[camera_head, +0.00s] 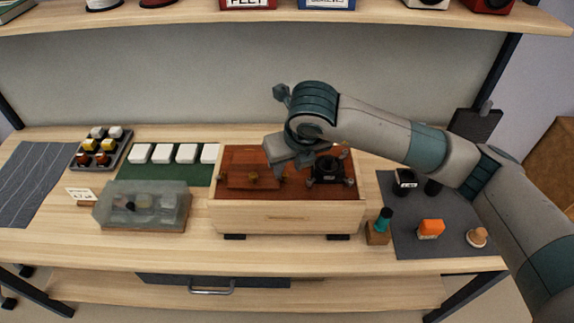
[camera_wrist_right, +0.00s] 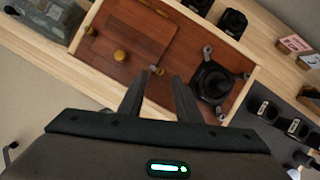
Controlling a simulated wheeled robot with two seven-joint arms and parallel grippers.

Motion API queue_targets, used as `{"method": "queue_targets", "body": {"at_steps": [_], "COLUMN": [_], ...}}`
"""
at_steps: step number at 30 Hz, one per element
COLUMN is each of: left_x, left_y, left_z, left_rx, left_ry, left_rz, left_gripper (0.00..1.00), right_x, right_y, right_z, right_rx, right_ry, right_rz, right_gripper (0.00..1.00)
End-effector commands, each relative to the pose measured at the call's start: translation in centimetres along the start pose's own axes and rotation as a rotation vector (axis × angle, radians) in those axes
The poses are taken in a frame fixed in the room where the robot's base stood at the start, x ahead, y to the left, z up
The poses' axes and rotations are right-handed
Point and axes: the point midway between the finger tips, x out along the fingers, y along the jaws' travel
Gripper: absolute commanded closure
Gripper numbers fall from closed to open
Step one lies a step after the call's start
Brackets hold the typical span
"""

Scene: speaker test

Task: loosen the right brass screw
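The wooden box (camera_head: 285,218) has a red-brown top with a brown panel (camera_wrist_right: 135,38) set on it. The right brass screw (camera_wrist_right: 158,71) is a small brass head at the panel's corner, with a small grey piece beside it. Another small brass screw (camera_wrist_right: 90,31) is at the opposite corner, and a larger brass knob (camera_wrist_right: 121,57) lies between them. My right gripper (camera_head: 287,163) is over the box top. In the wrist view its fingers (camera_wrist_right: 157,76) are apart, with the right screw showing between the tips; contact cannot be told. My left gripper is out of view.
A black speaker unit (camera_head: 328,171) stands up beside my right gripper. A clear-covered case (camera_head: 145,207) sits left of the box. A grey mat (camera_head: 455,235) at right carries small items, including an orange block (camera_head: 431,229). A shelf (camera_head: 290,14) crosses above the bench.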

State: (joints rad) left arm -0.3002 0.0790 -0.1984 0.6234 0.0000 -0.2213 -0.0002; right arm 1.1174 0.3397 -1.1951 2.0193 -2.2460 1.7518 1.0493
Motion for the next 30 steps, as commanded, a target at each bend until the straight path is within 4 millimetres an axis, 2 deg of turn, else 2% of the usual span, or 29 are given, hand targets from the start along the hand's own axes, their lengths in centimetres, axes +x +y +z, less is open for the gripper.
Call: {"method": "queue_targets", "body": {"at_steps": [4, 9, 20, 24, 30], "left_x": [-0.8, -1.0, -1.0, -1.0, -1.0], "left_y": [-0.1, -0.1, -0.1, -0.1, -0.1], "left_z": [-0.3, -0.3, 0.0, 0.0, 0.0], "left_rx": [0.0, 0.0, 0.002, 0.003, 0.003], "left_ry": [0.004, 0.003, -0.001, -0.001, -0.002], "left_rz": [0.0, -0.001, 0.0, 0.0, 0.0], "left_gripper": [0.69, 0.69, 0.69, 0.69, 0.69], "right_x": [1.8, 3.0, 3.4, 3.4, 3.4], "right_y": [0.0, 0.0, 0.0, 0.0, 0.0], "right_z": [0.0, 0.0, 0.0, 0.0, 0.0], "right_rx": [0.001, 0.001, 0.0, 0.0, -0.001], "right_ry": [0.003, 0.001, 0.0, 0.0, 0.0], "right_rz": [-0.001, -0.001, 0.0, 0.0, 0.0], "right_gripper": [0.69, 0.69, 0.69, 1.0, 1.0]}}
